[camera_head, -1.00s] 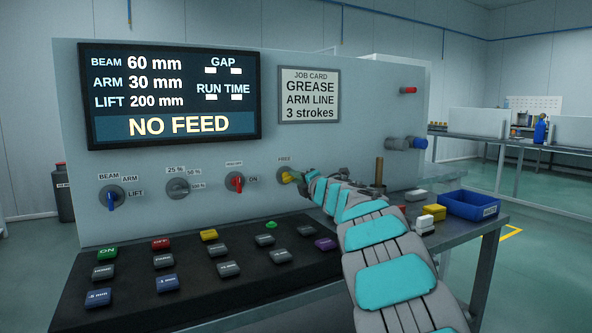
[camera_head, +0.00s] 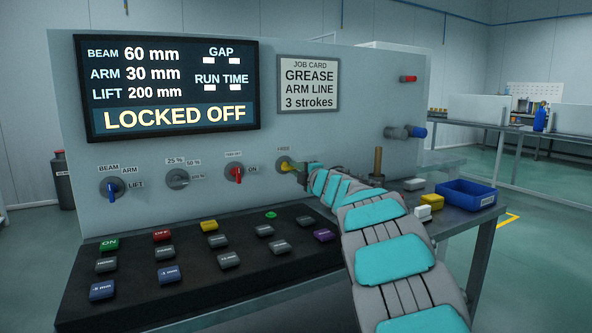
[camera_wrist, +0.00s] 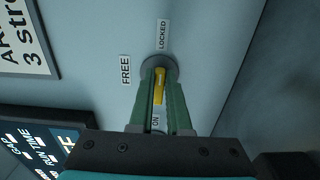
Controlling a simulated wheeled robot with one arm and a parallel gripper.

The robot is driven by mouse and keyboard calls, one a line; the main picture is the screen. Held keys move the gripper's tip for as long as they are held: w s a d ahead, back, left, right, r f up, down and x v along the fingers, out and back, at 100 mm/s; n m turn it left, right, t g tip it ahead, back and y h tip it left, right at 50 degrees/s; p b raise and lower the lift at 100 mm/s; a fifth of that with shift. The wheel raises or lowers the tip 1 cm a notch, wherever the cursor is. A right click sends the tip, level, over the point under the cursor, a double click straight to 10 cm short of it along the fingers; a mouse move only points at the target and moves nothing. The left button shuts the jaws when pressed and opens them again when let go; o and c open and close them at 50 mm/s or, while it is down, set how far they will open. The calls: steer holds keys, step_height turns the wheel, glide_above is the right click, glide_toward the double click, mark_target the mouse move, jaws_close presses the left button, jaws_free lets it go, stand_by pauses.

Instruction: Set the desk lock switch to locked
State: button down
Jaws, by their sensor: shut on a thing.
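The desk lock switch (camera_head: 283,166) is a yellow handle on a round grey dial at the right end of the panel's knob row. In the wrist view its yellow handle (camera_wrist: 160,88) lies between my green fingers, in line with the LOCKED label (camera_wrist: 163,34) and turned away from the FREE label (camera_wrist: 125,70). My gripper (camera_wrist: 160,80) is shut on the handle; in the head view it reaches the dial from the right (camera_head: 301,169) and hides part of it. The panel screen (camera_head: 170,90) reads LOCKED OFF.
Three other knobs, including a blue one (camera_head: 112,188) and a red one (camera_head: 236,174), sit to the left. A sloped button desk (camera_head: 200,275) lies below. A blue bin (camera_head: 466,195) and an upright brown handle (camera_head: 378,160) stand on the right side table.

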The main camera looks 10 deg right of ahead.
steer(key=shift+f, duration=0.1)
steer(key=c, duration=0.9)
jaws_free()
steer(key=b+v, duration=0.1)
steer(key=v, duration=0.6)
steer(key=shift+s+b, duration=0.3)
steer(key=shift+s, duration=0.05)
